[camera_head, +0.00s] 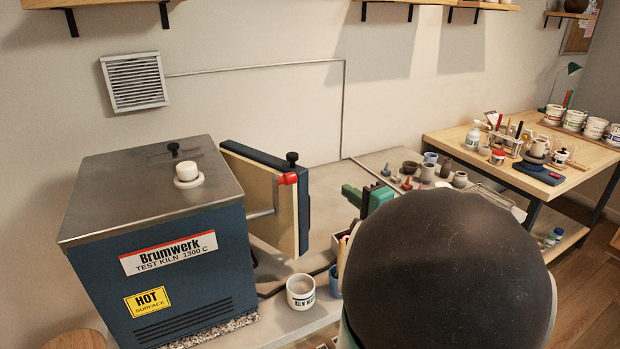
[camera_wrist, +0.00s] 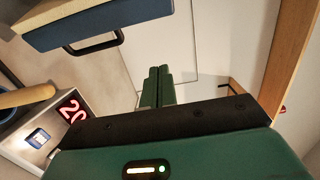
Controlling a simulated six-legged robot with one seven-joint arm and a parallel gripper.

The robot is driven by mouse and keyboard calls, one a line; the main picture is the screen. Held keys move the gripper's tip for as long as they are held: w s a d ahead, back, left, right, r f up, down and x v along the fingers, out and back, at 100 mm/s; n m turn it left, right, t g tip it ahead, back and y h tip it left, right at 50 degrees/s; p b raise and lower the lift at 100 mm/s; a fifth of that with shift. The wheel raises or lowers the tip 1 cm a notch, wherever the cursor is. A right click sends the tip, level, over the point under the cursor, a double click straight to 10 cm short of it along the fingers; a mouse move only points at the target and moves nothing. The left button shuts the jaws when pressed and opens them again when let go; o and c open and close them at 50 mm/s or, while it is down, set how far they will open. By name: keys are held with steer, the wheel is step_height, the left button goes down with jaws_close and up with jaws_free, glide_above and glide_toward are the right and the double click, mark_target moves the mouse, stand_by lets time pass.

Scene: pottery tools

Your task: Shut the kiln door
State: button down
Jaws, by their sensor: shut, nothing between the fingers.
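The kiln (camera_head: 150,235) is a dark blue box with a steel top and a "Brumwerk" label, at the left of the head view. Its door (camera_head: 262,190) stands open, swung out to the right of the body, with its cream inner face and a red-and-black latch showing. In the wrist view the door (camera_wrist: 100,22) is at the upper left, with a black bar handle (camera_wrist: 97,44). My green gripper (camera_head: 352,194) is shut and empty, to the right of the door and apart from it. Its closed fingers (camera_wrist: 157,74) point ahead in the wrist view.
A "Kiln wash" pot (camera_head: 301,295) stands in front of the door. A box with a red display (camera_wrist: 60,120) is at the lower left of the wrist view. Small pots (camera_head: 427,172) and tools crowd the bench behind my gripper. A wooden table (camera_head: 470,155) stands at right.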

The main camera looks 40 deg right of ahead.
steer(key=x, duration=1)
steer(key=a, duration=0.3)
steer(key=shift+s+a, duration=0.3)
steer(key=shift+a, duration=0.1)
